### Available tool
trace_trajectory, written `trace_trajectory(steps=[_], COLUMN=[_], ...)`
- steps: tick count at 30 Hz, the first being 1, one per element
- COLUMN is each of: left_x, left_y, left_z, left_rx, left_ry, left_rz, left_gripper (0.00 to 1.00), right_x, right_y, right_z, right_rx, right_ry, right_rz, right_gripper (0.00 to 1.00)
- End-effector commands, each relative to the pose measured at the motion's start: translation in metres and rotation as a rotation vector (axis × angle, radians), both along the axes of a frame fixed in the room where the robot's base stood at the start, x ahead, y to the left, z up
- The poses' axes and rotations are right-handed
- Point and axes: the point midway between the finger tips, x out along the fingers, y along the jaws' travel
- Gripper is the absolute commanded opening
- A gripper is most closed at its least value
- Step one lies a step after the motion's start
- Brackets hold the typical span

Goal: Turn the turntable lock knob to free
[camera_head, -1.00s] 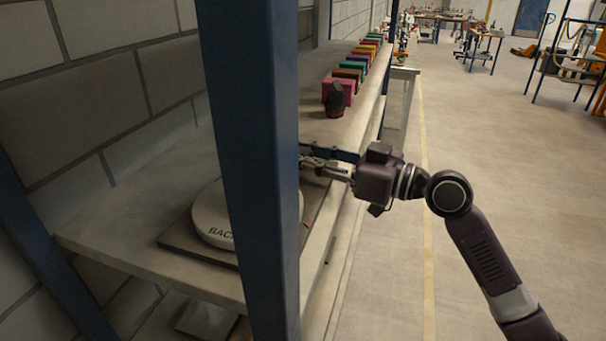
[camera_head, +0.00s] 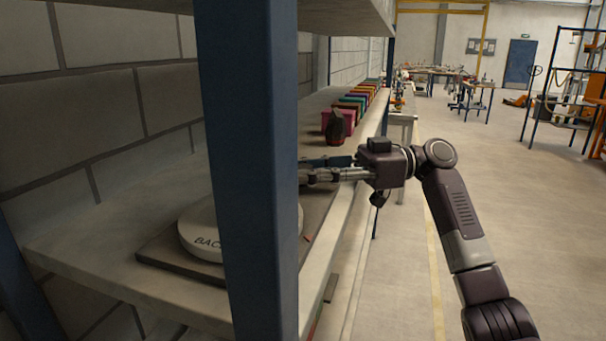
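A round white turntable (camera_head: 205,229) marked "BAC…" sits on a dark square base board (camera_head: 170,258) on the shelf, partly hidden by a blue upright post. A small reddish piece (camera_head: 308,238) shows at the base's right side; I cannot tell whether it is the lock knob. My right gripper (camera_head: 312,172) reaches in from the right above the back right of the base. Its fingertips are partly behind the post, so whether it is open or shut does not show clearly. My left gripper is not in view.
The blue post (camera_head: 252,190) stands in front of the turntable. A dark object (camera_head: 336,127) and a row of coloured boxes (camera_head: 352,105) stand farther back on the shelf (camera_head: 80,235).

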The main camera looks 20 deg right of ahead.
Motion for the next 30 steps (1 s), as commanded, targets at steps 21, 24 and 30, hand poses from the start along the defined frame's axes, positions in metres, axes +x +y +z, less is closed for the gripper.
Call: trace_trajectory(steps=[21,24,30], left_x=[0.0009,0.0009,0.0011], left_y=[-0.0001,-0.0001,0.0], left_z=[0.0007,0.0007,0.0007], left_rx=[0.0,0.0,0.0], left_ry=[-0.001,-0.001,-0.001], left_rz=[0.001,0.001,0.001], left_gripper=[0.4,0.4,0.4], right_x=[0.0006,0.0006,0.0005], right_y=[-0.0003,-0.0003,-0.0002], right_z=[0.0002,0.0001,-0.0001], right_rx=[0.0,0.0,-0.001], right_ry=[0.001,0.001,0.001], right_rz=[0.084,0.083,0.083], right_gripper=[0.02,0.29,0.44])
